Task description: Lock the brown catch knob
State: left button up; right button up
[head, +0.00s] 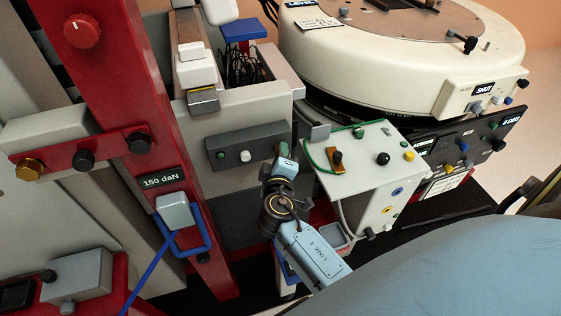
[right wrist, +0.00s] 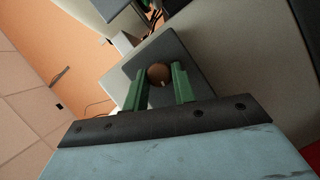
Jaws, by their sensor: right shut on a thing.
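The brown catch knob (right wrist: 160,75) is round and shows in the right wrist view on a dark grey plate (right wrist: 134,71). It has a small pale mark near its lower edge. The green fingers of my right gripper (head: 283,150) stand on either side of it and are shut on it. In the head view the gripper is at the right end of the dark grey plate (head: 226,157) and hides the knob. My left gripper is not in view.
A red post (head: 120,90) with black knobs stands at the left. A blue handle (head: 208,230) sticks out from its lower part. A white control box (head: 370,160) with several knobs is close right of my gripper. A large cream drum (head: 400,75) stands behind it.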

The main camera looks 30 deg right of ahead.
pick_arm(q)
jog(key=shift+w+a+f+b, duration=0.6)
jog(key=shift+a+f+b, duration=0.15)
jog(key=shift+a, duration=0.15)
pick_arm(e)
jog(key=shift+f+n+t+h, duration=0.1)
jog(key=shift+n+t+h, duration=0.25)
jog(key=shift+n, duration=0.45)
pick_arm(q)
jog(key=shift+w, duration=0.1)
pick_arm(e)
jog(key=o, duration=1)
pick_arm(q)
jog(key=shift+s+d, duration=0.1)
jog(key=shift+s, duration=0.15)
pick_arm(e)
jog(key=shift+a, duration=0.1)
